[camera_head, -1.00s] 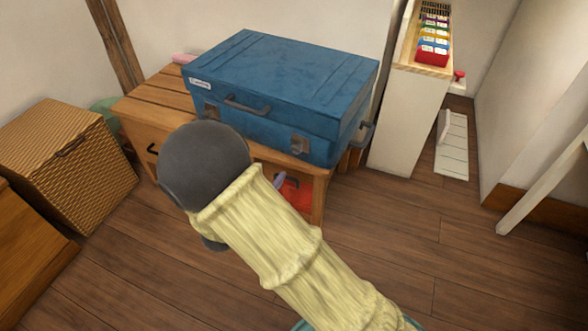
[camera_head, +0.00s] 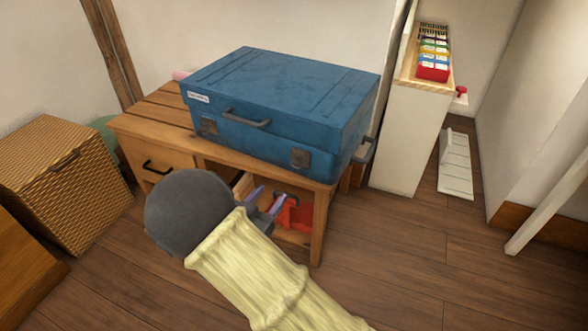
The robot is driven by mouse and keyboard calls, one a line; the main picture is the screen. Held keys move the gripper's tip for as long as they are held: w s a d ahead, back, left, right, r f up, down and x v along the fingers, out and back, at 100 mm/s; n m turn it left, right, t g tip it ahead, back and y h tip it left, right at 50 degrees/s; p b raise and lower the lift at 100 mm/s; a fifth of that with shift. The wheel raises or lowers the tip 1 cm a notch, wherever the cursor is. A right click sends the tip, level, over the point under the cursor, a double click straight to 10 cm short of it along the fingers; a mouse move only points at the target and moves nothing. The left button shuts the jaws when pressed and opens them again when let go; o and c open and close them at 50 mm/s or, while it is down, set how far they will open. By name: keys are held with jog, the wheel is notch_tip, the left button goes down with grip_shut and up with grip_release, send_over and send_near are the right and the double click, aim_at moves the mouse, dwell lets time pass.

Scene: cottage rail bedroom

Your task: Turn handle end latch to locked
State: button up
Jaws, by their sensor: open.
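A blue case (camera_head: 285,90) lies closed on a wooden desk. A second handle (camera_head: 365,149) stands out from the case's right end. I cannot tell from here how either latch is turned. My gripper (camera_head: 268,199) has purple fingers, open and apart. It is below the right latch, in front of the desk's open shelf, and touches nothing that I can see. My wrist hides part of the desk front.
The wooden desk (camera_head: 150,128) has a drawer at left and a red thing (camera_head: 297,214) in its open shelf. A wicker chest (camera_head: 62,175) stands left. A white cabinet (camera_head: 402,130) stands right, with a coloured file rack (camera_head: 433,60) on top. Floor at front right is clear.

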aim_at(295, 165)
jog(key=b+x, duration=0.4)
jog(key=x, duration=0.9)
jog(key=shift+s+d+f+b, duration=0.1)
jog(key=shift+b, duration=0.2)
jog(key=shift+w+d, duration=0.15)
jog(key=shift+w, duration=0.2)
jog(key=c, duration=1)
